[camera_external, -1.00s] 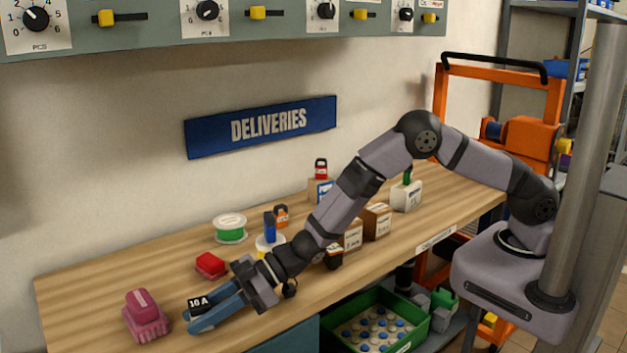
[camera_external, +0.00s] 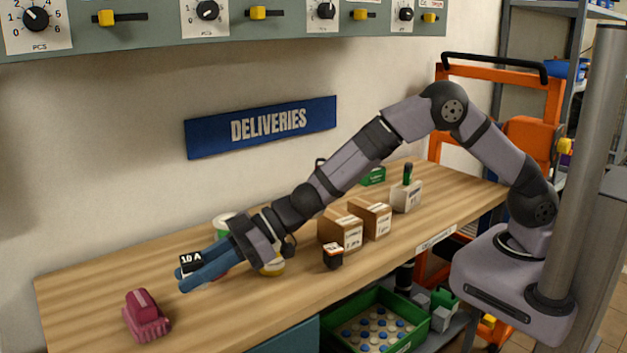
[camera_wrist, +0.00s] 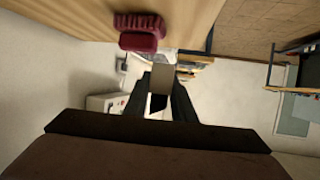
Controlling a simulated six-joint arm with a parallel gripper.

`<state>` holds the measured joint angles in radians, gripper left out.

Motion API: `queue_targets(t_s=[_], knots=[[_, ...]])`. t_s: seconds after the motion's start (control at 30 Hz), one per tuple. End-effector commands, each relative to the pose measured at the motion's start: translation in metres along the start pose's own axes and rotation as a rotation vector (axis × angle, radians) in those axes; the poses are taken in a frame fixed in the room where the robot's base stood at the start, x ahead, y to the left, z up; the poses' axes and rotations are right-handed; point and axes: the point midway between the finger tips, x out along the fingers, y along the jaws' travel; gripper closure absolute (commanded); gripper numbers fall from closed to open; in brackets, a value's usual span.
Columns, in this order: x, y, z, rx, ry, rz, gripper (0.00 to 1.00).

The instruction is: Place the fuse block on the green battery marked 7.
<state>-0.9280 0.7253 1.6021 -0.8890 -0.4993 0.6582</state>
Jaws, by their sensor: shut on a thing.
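The fuse block (camera_external: 190,261) is a small black block with a white "10 A" label. My gripper (camera_external: 188,274) is shut on it with blue fingers and holds it above the left part of the bench. In the wrist view the block (camera_wrist: 162,78) shows between the dark fingers. A small green thing with a handle-like top (camera_external: 373,176) stands at the back of the bench, partly behind my arm. It may be the green battery, but I can read no 7 on it.
On the wooden bench (camera_external: 90,285), a dark pink ribbed object (camera_external: 146,316) stands at the left front. Two cardboard boxes (camera_external: 340,230), a small black-and-orange item (camera_external: 333,256) and a white block with a green top (camera_external: 406,196) stand right of my gripper. Spools are partly hidden behind it.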

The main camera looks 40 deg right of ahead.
Motion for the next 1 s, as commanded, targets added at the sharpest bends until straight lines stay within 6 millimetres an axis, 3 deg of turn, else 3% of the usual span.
queue_targets(t_s=[0.17,0.57,0.77,1.0], knots=[[-0.004,0.0,-0.011,-0.003,0.004,0.0,1.0],[-0.032,0.0,-0.078,-0.005,0.006,0.001,1.0],[-0.04,0.0,-0.098,-0.003,0.004,0.001,1.0],[-0.056,0.049,-0.091,0.028,0.001,0.069,1.0]])
